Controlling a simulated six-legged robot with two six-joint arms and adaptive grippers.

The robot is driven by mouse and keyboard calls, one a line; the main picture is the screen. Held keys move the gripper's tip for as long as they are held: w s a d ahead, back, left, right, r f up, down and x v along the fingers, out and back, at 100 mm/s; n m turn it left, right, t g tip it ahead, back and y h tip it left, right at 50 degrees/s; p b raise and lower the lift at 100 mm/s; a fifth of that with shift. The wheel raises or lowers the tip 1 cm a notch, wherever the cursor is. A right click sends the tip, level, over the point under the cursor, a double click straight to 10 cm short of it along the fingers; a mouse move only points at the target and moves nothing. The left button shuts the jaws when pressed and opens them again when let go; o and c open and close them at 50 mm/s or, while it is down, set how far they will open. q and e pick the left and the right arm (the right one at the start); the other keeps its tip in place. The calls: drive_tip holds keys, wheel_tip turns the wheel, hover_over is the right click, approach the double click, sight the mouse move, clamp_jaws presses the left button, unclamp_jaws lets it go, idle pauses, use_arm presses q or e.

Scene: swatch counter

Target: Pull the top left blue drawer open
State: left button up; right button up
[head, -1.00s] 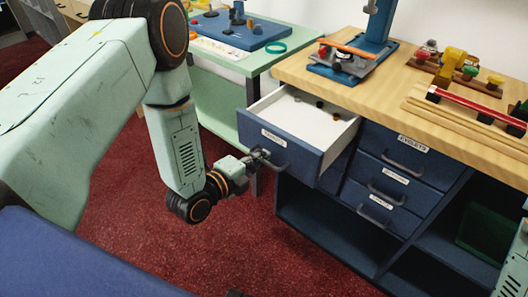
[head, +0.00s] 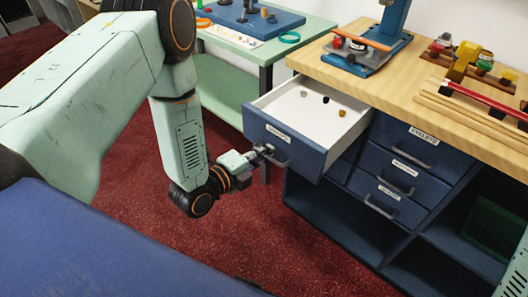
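The top left blue drawer (head: 305,152) of the wooden-topped cabinet stands well open in the head view. Its white inside shows, with a few small dark and brown pieces (head: 326,99) in it. A label is on its front. My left gripper (head: 268,153) is at the drawer's front, with its fingers closed around the bar handle (head: 281,161). The fingertips are small and partly hidden against the handle. My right gripper is out of view.
Closed blue drawers (head: 398,172) with labels and handles lie to the right. Tools and a blue stand (head: 394,18) are on the wooden counter (head: 362,84). A green table (head: 225,42) stands left. Red carpet (head: 250,235) is clear in front.

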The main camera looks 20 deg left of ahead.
use_arm(q)
drive_tip(key=shift+o, duration=1)
drive_tip(key=shift+r, duration=0.1)
drive_tip(key=shift+s, duration=0.1)
drive_tip(key=shift+s+a, duration=0.15)
drive_tip(key=shift+s, duration=0.05)
drive_tip(key=v, duration=1.1)
drive_tip(key=shift+s, duration=0.2)
